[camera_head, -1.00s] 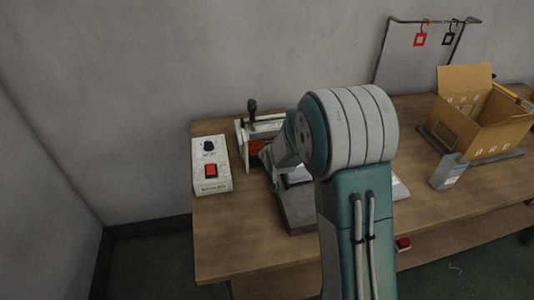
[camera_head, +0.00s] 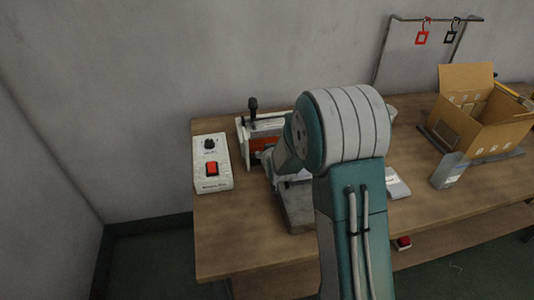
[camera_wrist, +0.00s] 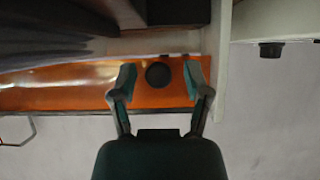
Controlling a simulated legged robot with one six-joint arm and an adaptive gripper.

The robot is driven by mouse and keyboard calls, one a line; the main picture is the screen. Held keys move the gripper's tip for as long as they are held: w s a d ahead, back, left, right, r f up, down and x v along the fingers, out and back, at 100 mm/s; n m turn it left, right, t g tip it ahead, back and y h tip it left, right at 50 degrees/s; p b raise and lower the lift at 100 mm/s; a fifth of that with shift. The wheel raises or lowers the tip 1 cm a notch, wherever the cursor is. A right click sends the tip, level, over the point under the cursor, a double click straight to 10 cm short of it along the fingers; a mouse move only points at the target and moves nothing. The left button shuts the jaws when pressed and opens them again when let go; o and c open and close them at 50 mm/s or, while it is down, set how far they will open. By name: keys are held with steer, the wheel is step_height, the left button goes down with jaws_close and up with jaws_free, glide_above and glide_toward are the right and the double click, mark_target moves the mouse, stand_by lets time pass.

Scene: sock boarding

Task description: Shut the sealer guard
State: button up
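The sealer (camera_head: 241,133) stands on the bench, a pale-framed unit with an orange-red part showing and an upright black handle (camera_head: 252,106) at its left end. My arm hides much of it. In the wrist view an orange panel (camera_wrist: 60,85), which looks like the guard, runs across the picture. A dark round knob (camera_wrist: 158,75) shows against it. My gripper (camera_wrist: 160,85) is open, with one fingertip on each side of the knob in the picture. I cannot tell whether the fingers touch it. The gripper is hidden behind my arm in the head view.
A white control box (camera_head: 211,163) with a red switch and black dial sits left of the sealer. Red and black tags hang from a rack behind. The bench's front left is clear.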

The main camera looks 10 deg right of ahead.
steer(key=shift+r, duration=0.1)
steer(key=v, duration=1.1)
steer(key=shift+s, duration=0.4)
steer(key=shift+r, duration=0.2)
steer(key=s+r+g, duration=0.2)
steer(key=s+r, duration=0.2)
steer(key=s, duration=0.5)
steer(key=s+r+g, duration=0.2)
steer(key=s+r, duration=0.2)
steer(key=s, duration=0.5)
steer(key=s+r+g, duration=0.2)
steer(key=s+r, duration=0.3)
steer(key=s, duration=0.4)
